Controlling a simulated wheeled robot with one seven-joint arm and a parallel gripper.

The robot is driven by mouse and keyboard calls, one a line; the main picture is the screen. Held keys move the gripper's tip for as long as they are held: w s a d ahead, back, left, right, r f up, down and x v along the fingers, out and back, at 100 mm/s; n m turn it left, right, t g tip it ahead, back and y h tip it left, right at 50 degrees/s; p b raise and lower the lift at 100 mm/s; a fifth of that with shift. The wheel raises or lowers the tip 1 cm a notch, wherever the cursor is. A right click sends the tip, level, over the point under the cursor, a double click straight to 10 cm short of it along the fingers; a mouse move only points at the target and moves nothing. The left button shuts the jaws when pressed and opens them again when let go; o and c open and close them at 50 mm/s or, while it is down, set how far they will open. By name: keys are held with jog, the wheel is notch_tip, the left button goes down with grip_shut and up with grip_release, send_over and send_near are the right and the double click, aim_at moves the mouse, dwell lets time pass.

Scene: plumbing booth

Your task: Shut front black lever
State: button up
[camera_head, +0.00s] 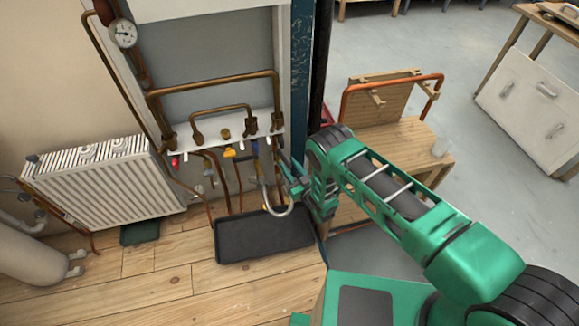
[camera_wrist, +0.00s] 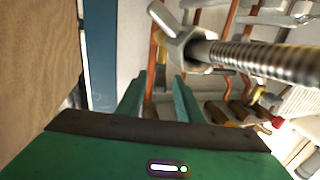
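My gripper (camera_head: 287,172) is at the right end of the pipe manifold, beside a looped grey hose (camera_head: 281,210). In the wrist view its two green fingers (camera_wrist: 158,90) stand apart with nothing seen clamped between them. A metal hex fitting with a silver wing-shaped piece (camera_wrist: 168,22) and a ribbed hose (camera_wrist: 255,60) cross just above and right of the fingertips. I cannot clearly pick out a black lever; the right end of the valve row is partly covered by my gripper. A yellow valve handle (camera_head: 229,152) and a red one (camera_head: 174,161) show farther left.
Copper pipes (camera_head: 212,82) run above the manifold. A black tray (camera_head: 262,238) lies on the floor below. A white radiator (camera_head: 105,182) stands left, a blue post (camera_head: 301,75) rises behind my gripper, and a wooden bench (camera_head: 400,143) is at right.

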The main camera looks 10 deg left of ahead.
jog(key=v, duration=1)
jog(key=shift+s+d, duration=0.25)
jog(key=shift+d, duration=0.05)
jog(key=shift+f, duration=0.1)
